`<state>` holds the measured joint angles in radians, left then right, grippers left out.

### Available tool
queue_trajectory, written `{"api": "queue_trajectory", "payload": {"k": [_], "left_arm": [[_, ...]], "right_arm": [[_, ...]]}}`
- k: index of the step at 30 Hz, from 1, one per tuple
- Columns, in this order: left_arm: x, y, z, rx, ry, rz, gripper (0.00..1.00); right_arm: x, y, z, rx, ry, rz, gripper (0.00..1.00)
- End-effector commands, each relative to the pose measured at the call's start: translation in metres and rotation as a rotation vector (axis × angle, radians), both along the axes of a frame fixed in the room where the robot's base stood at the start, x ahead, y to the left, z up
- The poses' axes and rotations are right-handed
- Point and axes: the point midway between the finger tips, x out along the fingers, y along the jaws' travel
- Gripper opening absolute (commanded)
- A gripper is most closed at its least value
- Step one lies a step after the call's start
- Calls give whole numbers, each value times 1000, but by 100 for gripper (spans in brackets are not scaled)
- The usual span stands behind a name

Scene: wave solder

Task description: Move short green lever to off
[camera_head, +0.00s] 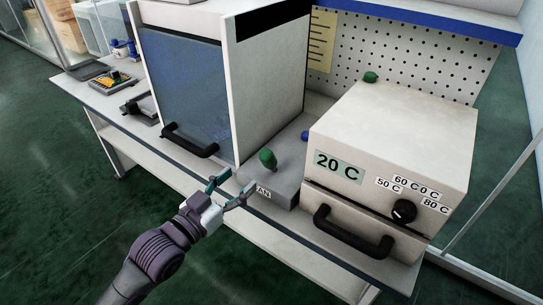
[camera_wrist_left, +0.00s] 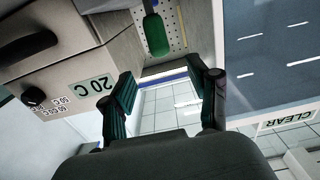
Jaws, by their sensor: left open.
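A green lever knob (camera_head: 267,160) stands up from a low grey box (camera_head: 283,183), between the tinted-window cabinet and the white 20 C box. A label on the box's front reads "AN", partly covered by my gripper. A second green knob (camera_head: 370,77) shows behind the white box; its stem is hidden. My left gripper (camera_head: 240,179) is open and empty, in front of the near green lever and apart from it. In the left wrist view, a green handle on a grey stem (camera_wrist_left: 156,35) lies beyond my open fingers (camera_wrist_left: 165,85). My right gripper is not in view.
The white box (camera_head: 390,140) with a black dial (camera_head: 404,211) and black handle (camera_head: 352,236) stands right. The cabinet (camera_head: 190,90) with a black handle (camera_head: 190,141) stands left. A blue knob (camera_head: 305,135) sits between them. A pegboard (camera_head: 420,65) closes the back.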

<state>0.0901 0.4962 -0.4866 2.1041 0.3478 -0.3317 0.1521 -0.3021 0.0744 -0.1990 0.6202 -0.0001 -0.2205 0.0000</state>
Motion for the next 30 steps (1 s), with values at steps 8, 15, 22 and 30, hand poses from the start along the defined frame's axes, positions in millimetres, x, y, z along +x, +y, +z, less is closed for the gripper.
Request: {"api": "queue_trajectory", "payload": {"k": [8,15,22,30], "left_arm": [[50,-37,2,-1,-2,0,60],[82,-59,0,-1,1,1,60],[92,-67,0,1,1,1,60],[93,-68,0,1,1,1,57]], "right_arm": [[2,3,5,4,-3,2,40],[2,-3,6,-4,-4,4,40],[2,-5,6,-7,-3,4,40],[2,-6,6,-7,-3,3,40]]}}
